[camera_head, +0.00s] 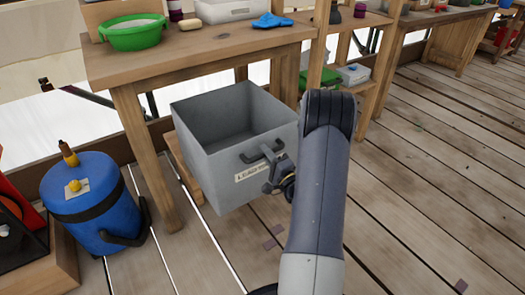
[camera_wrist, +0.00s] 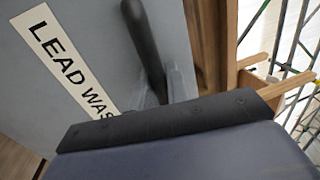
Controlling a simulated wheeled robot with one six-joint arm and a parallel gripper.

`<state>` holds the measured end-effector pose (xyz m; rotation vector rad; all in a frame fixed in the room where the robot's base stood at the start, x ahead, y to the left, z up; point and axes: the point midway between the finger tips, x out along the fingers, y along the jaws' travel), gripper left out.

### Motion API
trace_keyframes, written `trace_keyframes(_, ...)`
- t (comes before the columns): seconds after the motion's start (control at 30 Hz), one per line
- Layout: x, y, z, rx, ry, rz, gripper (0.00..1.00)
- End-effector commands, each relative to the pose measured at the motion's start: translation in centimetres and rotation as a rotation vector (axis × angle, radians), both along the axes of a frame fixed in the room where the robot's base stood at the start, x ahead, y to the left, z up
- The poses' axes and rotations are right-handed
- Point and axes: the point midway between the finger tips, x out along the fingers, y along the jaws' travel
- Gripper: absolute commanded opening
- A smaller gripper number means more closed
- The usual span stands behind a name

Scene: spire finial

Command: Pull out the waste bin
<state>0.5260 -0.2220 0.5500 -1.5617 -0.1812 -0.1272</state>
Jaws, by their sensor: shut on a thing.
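The waste bin (camera_head: 205,149) is a grey, open-topped box in the head view. It sits under the wooden bench, with its front part out past the bench's front edge, and looks empty inside. A dark handle (camera_head: 264,152) and a white label are on its front face. My gripper (camera_head: 273,172) is at the handle and shut on it; the fingertips are partly hidden. In the wrist view the handle (camera_wrist: 146,45) runs down toward my gripper, beside the label reading "LEAD WAS" (camera_wrist: 70,62) on the grey bin face.
The wooden bench (camera_head: 200,55) stands over the bin, with a leg at its left and another behind my arm. A blue canister (camera_head: 84,200) stands left of the bin. The plank floor (camera_head: 430,190) to the right is clear.

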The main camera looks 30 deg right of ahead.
Motion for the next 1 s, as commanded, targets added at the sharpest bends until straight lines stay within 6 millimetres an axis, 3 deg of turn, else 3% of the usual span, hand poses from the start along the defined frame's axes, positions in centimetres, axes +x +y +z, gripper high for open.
trace_keyframes(0.37,-0.2,0.0,0.0,0.000,0.001,0.000,0.00)
trace_keyframes(0.4,-0.2,0.0,-0.1,0.000,0.001,0.000,0.17)
trace_keyframes(0.47,-0.2,0.0,-0.1,0.000,0.001,0.000,0.21)
trace_keyframes(0.73,-0.3,0.0,0.0,0.000,0.001,-0.001,0.21)
trace_keyframes(0.87,-1.6,-0.2,-0.3,0.002,0.004,-0.003,0.21)
trace_keyframes(1.0,-4.3,-0.4,-0.8,0.004,0.005,-0.006,0.21)
